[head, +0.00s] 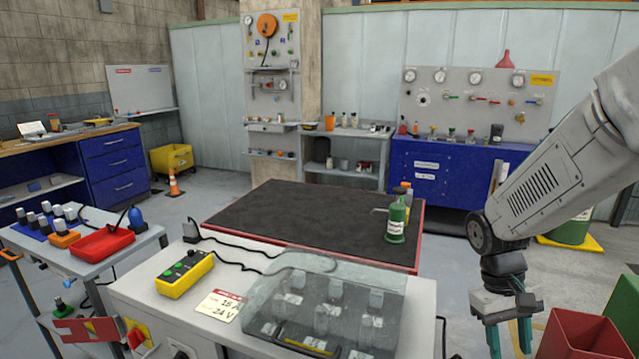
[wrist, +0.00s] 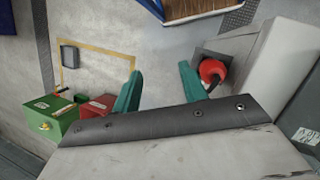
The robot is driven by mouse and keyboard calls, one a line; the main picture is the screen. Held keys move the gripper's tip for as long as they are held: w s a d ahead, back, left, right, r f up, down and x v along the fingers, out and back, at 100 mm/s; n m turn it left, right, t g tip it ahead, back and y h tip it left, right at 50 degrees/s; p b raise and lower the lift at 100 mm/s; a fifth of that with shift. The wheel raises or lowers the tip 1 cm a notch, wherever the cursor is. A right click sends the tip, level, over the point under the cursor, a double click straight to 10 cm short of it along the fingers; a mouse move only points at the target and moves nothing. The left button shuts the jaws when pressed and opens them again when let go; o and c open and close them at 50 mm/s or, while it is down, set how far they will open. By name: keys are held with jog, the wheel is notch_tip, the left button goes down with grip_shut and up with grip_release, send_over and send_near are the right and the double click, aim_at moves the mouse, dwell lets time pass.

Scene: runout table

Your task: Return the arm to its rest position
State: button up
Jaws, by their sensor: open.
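My gripper (head: 508,340) is at the lower right of the head view, at the end of my grey arm. It points down over the floor, to the right of the white cabinet with the clear cover. Its two teal fingers stand apart with nothing between them. In the wrist view the gripper (wrist: 158,85) shows the same open fingers, with bare grey floor between them. The red rounded object (wrist: 213,70) lies beyond the right finger, and I cannot tell how far below it is.
The white cabinet (head: 130,290) carries a yellow button box (head: 185,274) and a clear cover (head: 262,300). A dark-topped table (head: 290,215) with a green bottle (head: 396,225) stands behind. A red bin (head: 580,335) is right of my gripper. A green box (wrist: 52,118) lies on the floor.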

jog(key=s+a+r+t+y, duration=0.1)
jog(key=s+a+r+t, duration=0.4)
jog(key=s+a+r, duration=0.5)
notch_tip(320, 180, up, 4)
jog(key=s, duration=0.2)
jog(key=shift+s+y, duration=0.3)
jog(key=shift+y, duration=0.1)
